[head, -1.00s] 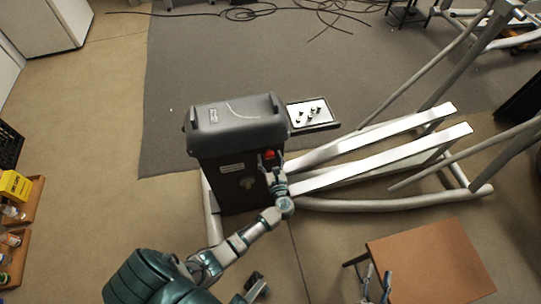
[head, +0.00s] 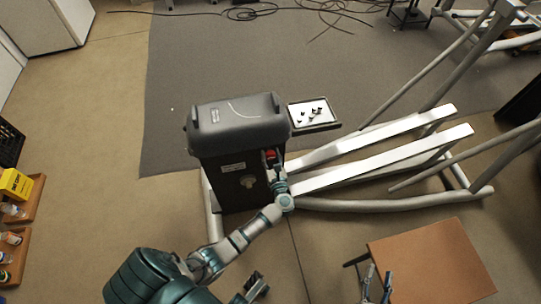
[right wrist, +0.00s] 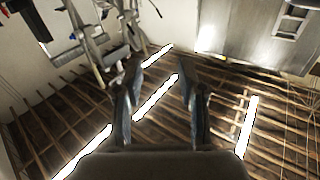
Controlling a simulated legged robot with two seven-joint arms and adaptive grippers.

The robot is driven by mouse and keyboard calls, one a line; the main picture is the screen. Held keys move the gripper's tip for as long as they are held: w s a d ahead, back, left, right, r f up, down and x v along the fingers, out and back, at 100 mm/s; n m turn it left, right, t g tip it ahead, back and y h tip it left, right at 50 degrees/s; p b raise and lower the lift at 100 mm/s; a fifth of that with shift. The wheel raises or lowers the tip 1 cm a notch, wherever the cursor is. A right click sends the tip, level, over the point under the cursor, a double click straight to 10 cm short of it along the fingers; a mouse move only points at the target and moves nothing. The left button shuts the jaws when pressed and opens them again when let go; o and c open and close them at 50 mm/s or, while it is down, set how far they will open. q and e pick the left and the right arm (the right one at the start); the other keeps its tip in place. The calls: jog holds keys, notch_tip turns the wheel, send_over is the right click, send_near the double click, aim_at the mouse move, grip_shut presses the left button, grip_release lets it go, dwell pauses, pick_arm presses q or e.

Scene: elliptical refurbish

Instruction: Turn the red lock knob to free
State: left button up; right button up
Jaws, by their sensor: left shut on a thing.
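The red lock knob (head: 270,154) is on the right side of the front panel of the dark grey elliptical housing (head: 222,170). My left gripper (head: 273,165) reaches up to it from below and is shut on it. The fingers hide part of the knob, and its turn angle is too small to read. My right gripper (head: 376,286) is low in the head view, in front of the brown table and away from the elliptical. In the right wrist view its two fingers (right wrist: 158,82) stand apart with nothing between them.
A tray with several small dark parts (head: 313,113) is right of the housing. White pedal rails (head: 380,150) run off to the right. A brown table (head: 430,262) stands at lower right. Wooden bins and a yellow box (head: 15,185) are at far left.

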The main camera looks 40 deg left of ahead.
pick_arm(q)
jog(key=m+p, duration=0.1)
jog(key=m, duration=0.2)
jog(key=shift+r, duration=0.15)
jog(key=m+p, duration=0.3)
jog(key=m, duration=0.3)
jog(key=shift+m, duration=0.3)
jog(key=m+p, duration=0.2)
jog(key=m, duration=0.5)
jog(key=shift+w+d+p, duration=0.1)
jog(key=shift+p, duration=0.2)
jog(key=shift+m, duration=0.7)
pick_arm(e)
jog(key=s+d+f+g+h, duration=0.2)
jog(key=s+d+f+g, duration=0.1)
jog(key=s+f+g, duration=0.3)
jog(key=s+d+f+g+h, duration=0.1)
jog(key=s+d+f+g, duration=0.2)
jog(key=s+f+g, duration=0.3)
jog(key=shift+s+d+g+h, duration=0.35)
jog(key=shift+s+g, duration=0.55)
jog(key=shift+s, duration=0.9)
pick_arm(q)
jog(key=shift+f, duration=0.2)
pick_arm(e)
jog(key=shift+a, duration=0.1)
